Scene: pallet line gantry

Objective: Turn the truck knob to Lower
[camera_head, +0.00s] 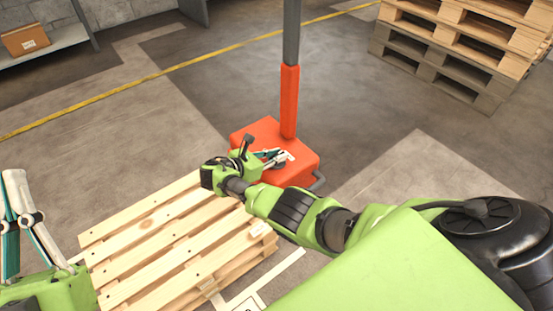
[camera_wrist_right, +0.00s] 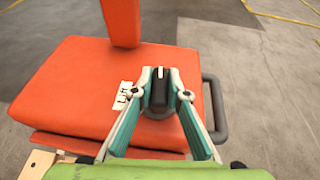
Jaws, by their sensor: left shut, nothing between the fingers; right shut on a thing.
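The orange pallet truck (camera_head: 262,134) stands behind the wooden pallet in the head view, its mast rising from its body. In the right wrist view its orange top (camera_wrist_right: 65,88) carries a black knob (camera_wrist_right: 158,92) with a white pointer line facing away from my wrist. A small white label (camera_wrist_right: 124,95) with dark marks sits left of the knob. My right gripper (camera_wrist_right: 160,92) is shut on the knob, one finger on each side. In the head view the right gripper (camera_head: 278,157) is over the truck's top. My left gripper (camera_head: 18,200) is shut and empty at the left edge.
A light wooden pallet (camera_head: 165,238) lies on the floor in front of the truck. Stacked pallets (camera_head: 455,45) stand at the back right. A shelf (camera_head: 60,45) with a cardboard box (camera_head: 25,40) is at the back left. A grey handle bar (camera_wrist_right: 217,115) juts from the truck's right side.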

